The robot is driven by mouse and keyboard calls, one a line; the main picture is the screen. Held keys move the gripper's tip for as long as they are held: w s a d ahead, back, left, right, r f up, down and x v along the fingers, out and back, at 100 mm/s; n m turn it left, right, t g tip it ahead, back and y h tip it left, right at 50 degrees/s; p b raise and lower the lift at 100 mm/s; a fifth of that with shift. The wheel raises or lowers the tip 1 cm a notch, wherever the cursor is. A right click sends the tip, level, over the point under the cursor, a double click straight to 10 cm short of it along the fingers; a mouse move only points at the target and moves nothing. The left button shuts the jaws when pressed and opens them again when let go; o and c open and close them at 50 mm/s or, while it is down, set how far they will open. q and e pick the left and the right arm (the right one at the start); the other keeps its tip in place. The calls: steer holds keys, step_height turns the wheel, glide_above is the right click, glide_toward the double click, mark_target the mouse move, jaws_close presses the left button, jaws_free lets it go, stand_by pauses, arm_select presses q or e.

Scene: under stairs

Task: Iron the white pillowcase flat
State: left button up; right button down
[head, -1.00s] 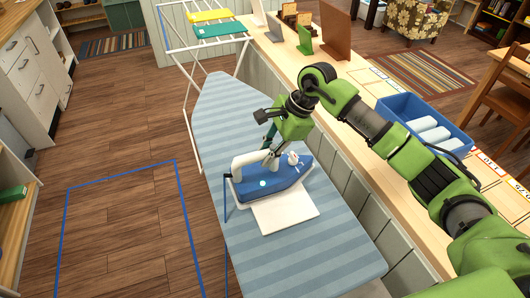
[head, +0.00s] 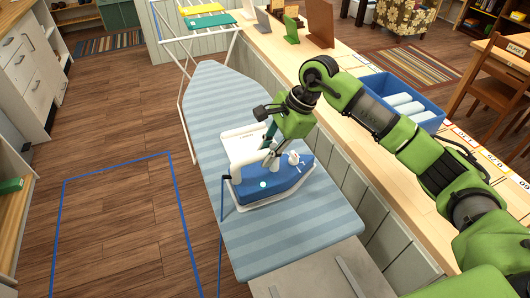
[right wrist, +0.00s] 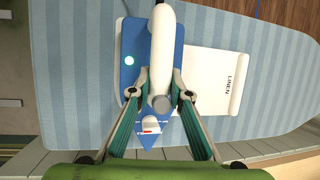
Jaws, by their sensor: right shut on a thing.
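The white pillowcase (head: 238,133) lies on the blue striped ironing board (head: 215,90), partly hidden under and behind the iron. It shows in the right wrist view (right wrist: 212,80) to the right of the iron, looking flat, with the word LINEN near its edge. The blue iron (head: 285,183) with a white handle rests on the board, its tip toward the right. My right gripper (head: 270,150) is shut on the iron's handle; in the right wrist view its fingers (right wrist: 160,97) sit on both sides of it. My left gripper is not in view.
A wooden counter (head: 345,115) runs along the board's right side, with a blue bin of white rolls (head: 375,85) on it. A drying rack (head: 185,45) stands beyond the board. Blue tape (head: 118,167) marks open floor at left.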

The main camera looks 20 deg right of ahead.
steer(key=r, duration=0.2)
steer(key=r+p, duration=0.1)
steer(key=r, duration=0.2)
steer(key=w+r+p, duration=0.1)
steer(key=r, duration=0.2)
steer(key=shift+s+r, duration=0.15)
steer(key=shift+r, duration=0.05)
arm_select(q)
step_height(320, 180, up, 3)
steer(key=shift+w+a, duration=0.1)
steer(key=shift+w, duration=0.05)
